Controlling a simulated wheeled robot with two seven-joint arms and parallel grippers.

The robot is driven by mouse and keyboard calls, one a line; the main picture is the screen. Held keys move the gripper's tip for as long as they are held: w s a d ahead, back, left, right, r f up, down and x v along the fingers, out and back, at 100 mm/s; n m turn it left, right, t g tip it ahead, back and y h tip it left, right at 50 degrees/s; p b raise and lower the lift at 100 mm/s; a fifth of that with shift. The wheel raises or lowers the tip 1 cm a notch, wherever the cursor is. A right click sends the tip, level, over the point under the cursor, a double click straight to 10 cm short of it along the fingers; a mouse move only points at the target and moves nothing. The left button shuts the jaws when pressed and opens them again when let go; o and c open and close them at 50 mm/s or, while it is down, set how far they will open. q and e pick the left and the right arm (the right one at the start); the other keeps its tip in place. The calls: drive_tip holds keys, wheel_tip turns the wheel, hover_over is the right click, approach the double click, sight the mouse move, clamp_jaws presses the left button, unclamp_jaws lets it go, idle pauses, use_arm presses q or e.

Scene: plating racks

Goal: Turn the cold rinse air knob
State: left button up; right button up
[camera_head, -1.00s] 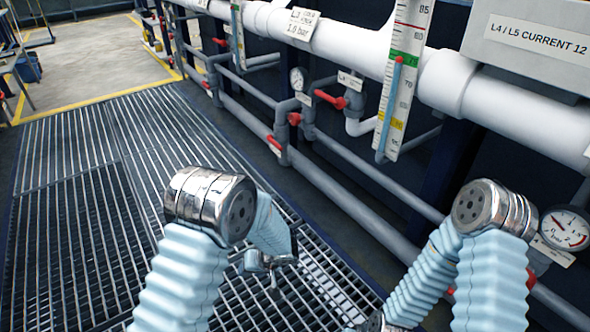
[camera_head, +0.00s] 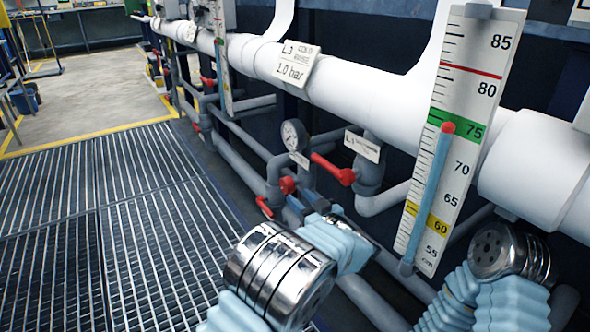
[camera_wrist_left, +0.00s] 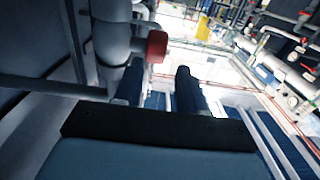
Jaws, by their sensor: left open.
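A round red knob (camera_head: 288,185) sits on the grey pipework below a small pressure gauge (camera_head: 292,136). The sign above, on the white pipe, reads L3 cold rinse, 1.0 bar (camera_head: 296,63). My left gripper (camera_head: 305,203) is just below and right of the knob, its dark blue fingers pointing toward the pipes. In the left wrist view its fingers (camera_wrist_left: 160,88) stand apart with nothing between them. There a red knob (camera_wrist_left: 156,46) on a grey pipe shows just beyond the fingertips, nearer the left finger. I cannot tell whether they touch. My right gripper is out of view.
A red lever handle (camera_head: 334,169) is right of the knob, and another red lever (camera_head: 264,207) is below left. The white pipe (camera_head: 370,95) runs above. The grating floor (camera_head: 110,240) at left is clear.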

sight(289, 185)
use_arm(q)
drive_tip(key=x, duration=0.8)
drive_tip(key=shift+w+d, duration=0.25)
drive_tip(key=shift+w, duration=0.05)
drive_tip(key=shift+c, duration=0.3)
drive_tip(key=c, duration=0.6)
drive_tip(key=t+y, duration=0.2)
drive_tip(key=shift+s+t, duration=0.1)
drive_tip(key=shift+t, duration=0.3)
drive_tip(key=shift+t+y, duration=1)
drive_tip(key=shift+t, duration=0.4)
drive_tip(key=shift+s+d, duration=0.1)
